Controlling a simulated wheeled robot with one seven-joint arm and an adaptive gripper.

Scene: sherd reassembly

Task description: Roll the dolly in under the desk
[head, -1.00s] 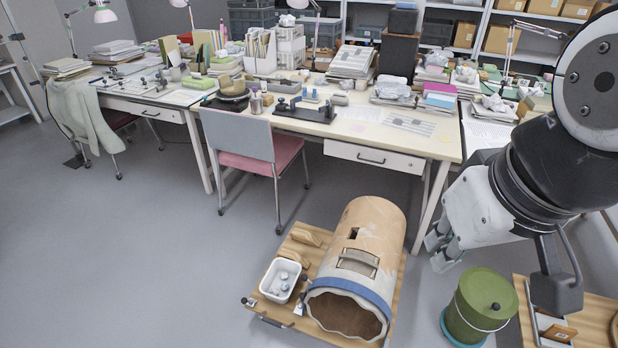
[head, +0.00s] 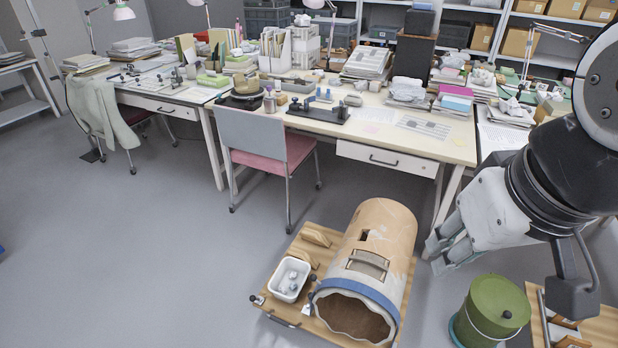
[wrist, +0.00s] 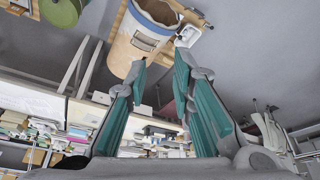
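The dolly (head: 408,291) is a low wooden board on the floor in front of the desk, with a dark handle at its near edge. A big tan clay vessel (head: 385,232) lies on it with its wide, blue-banded mouth toward me. A white tub (head: 286,280) and wooden blocks sit beside the vessel. The desk (head: 443,150) stands behind, with a white drawer front. My gripper (head: 440,254) is at the right, above the floor and apart from the dolly. In the wrist view my gripper (wrist: 160,72) has its green-padded fingers spread, with nothing between them.
A pink-seated chair (head: 268,158) stands at the desk, left of the dolly. A green lidded bucket (head: 492,311) is on the floor right of the dolly, near another wooden board (head: 590,335).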

